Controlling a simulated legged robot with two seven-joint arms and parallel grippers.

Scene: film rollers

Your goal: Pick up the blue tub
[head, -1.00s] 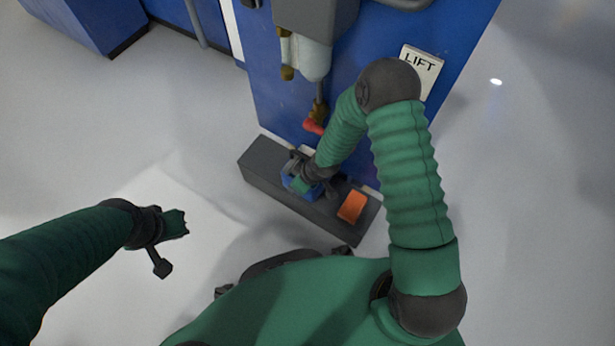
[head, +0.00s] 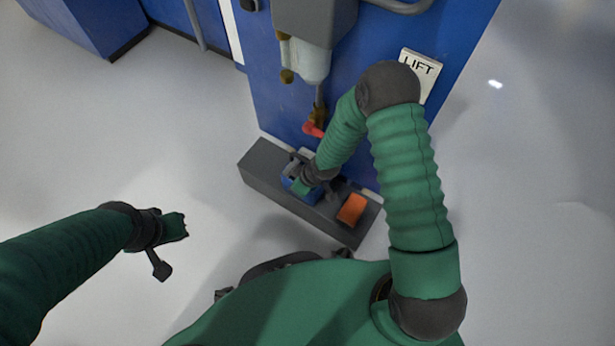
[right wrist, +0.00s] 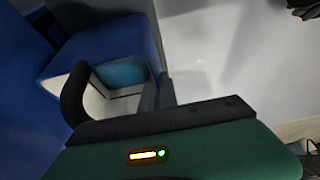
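The blue tub (head: 290,184) sits on a dark grey ledge (head: 262,168) at the foot of a blue machine. My right gripper (head: 303,184) reaches down to it and partly covers it. In the right wrist view the tub (right wrist: 125,38) is open-topped, with a pale inside; one dark finger crosses its opening and another is at its right side. The right gripper (right wrist: 120,95) looks shut on the tub; the exact contact is hidden. My left gripper (head: 172,248) is open and empty over the floor at the left.
An orange block-like object (head: 352,208) is on the same ledge, right of the tub. A red-tipped fitting (head: 313,129) hangs above the ledge. The blue machine (head: 275,100) carries a LIFT sign (head: 420,68). The floor (head: 130,150) at left is clear.

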